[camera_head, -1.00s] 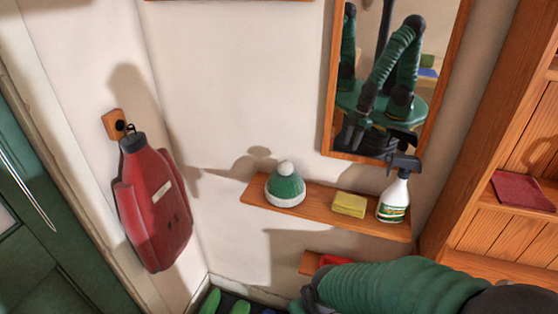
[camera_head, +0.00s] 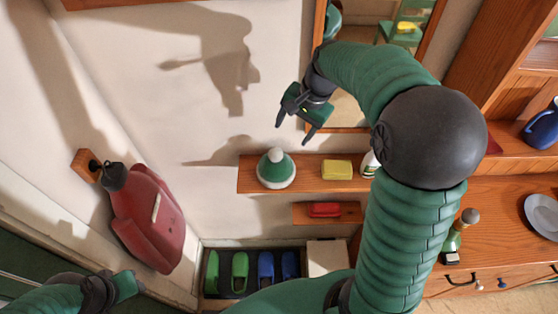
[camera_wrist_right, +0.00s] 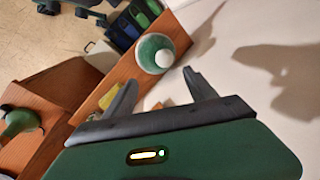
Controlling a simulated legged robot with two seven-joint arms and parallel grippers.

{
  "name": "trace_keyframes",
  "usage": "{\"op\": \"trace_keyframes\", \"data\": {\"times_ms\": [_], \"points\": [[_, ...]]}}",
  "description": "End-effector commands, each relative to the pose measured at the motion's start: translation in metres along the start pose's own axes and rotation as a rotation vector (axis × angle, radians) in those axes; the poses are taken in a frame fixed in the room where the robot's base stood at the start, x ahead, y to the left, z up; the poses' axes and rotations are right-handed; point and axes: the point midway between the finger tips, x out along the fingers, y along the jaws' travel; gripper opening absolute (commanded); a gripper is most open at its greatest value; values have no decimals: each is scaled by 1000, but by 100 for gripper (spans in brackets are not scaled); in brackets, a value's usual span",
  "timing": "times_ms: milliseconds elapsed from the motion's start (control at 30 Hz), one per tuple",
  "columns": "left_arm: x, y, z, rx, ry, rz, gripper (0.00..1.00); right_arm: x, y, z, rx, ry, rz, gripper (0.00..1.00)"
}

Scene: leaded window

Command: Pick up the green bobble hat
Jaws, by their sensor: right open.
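The green bobble hat (camera_head: 276,170), with a white brim and white bobble, sits on the left end of the wooden wall shelf (camera_head: 310,185). My right gripper (camera_head: 292,133) is open and empty, above the hat and slightly to its right in the head view, apart from it. In the right wrist view the hat (camera_wrist_right: 155,53) shows just beyond and between the open fingertips (camera_wrist_right: 160,76). My left gripper (camera_head: 118,287) is low at the left, far from the shelf; its jaws are not clear.
A yellow sponge (camera_head: 337,169) lies right of the hat, and a spray bottle (camera_head: 369,164) is mostly hidden by my right arm. A red item (camera_head: 324,210) lies on a lower shelf. A red bag (camera_head: 146,217) hangs left. Slippers (camera_head: 240,270) stand below.

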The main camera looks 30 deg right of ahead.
Motion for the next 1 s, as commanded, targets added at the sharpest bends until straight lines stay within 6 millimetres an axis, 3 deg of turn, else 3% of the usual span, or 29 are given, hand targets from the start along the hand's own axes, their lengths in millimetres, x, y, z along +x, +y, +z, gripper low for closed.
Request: {"op": "trace_keyframes", "data": {"times_ms": [100, 300, 467, 600, 700, 967, 1000], "points": [[-6, 0, -2, 0, 0, 0, 36, 34, -3, 2, -2, -5, 8, 65], [-12, 0, -3, 0, 1, 0, 36, 80, -6, 3, -5, -1, 9, 65], [-18, 0, -5, 0, 1, 0, 36, 93, -6, 4, -5, 1, 6, 65], [-34, 0, -8, 0, 1, 0, 36, 116, -8, 2, -4, -1, 7, 65], [-34, 0, -9, 0, 1, 0, 36, 134, -7, 1, -5, -1, 5, 65], [-33, 0, -8, 0, 1, 0, 36, 142, -8, -1, -5, 2, 3, 65], [-33, 0, -8, 0, 1, 0, 36, 142, -8, -1, -5, 3, 3, 60]]}}
